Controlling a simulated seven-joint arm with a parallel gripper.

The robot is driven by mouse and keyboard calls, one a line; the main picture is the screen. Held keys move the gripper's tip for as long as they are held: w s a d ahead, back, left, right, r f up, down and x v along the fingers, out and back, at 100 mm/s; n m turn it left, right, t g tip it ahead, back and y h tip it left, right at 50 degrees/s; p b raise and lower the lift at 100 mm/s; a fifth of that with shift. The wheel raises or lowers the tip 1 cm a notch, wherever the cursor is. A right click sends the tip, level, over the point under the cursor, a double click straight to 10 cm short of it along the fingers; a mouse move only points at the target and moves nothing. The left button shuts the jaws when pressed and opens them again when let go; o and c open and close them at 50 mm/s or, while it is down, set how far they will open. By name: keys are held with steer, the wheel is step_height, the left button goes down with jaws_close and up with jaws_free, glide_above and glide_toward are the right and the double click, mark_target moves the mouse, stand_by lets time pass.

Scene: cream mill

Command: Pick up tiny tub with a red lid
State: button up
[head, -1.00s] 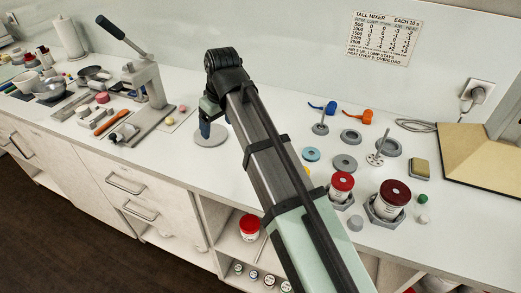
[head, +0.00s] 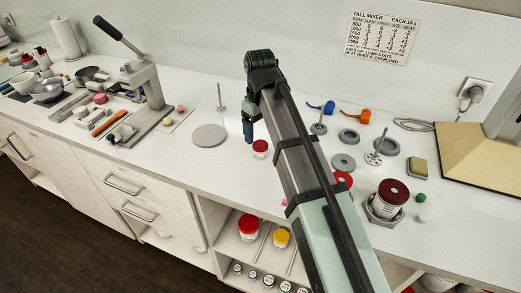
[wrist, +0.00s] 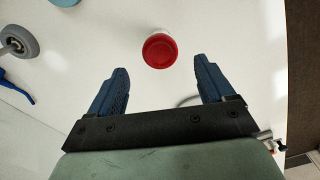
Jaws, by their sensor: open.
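A tiny white tub with a red lid (head: 260,149) stands upright on the white counter, just right of my gripper (head: 249,130) in the head view. In the wrist view the tub's round red lid (wrist: 160,51) shows from above, centred between the lines of my two blue fingers and just beyond their tips. My gripper (wrist: 160,70) is open and empty, with both fingers apart from the tub. The tub's side is mostly hidden under its lid in the wrist view.
A larger tub with a dark red lid (head: 393,191) stands right of my arm; another red lid (head: 342,179) is partly hidden by it. A grey disc (head: 209,135) lies left. Red-lidded (head: 248,228) and yellow-lidded (head: 281,238) tubs stand on the shelf below.

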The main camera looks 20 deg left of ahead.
mark_target(261, 144)
steer(key=shift+s+d+f, duration=0.1)
steer(key=shift+d+f, duration=0.05)
steer(key=shift+f, duration=3.1)
steer(key=c, duration=1.1)
steer(key=shift+r, duration=0.1)
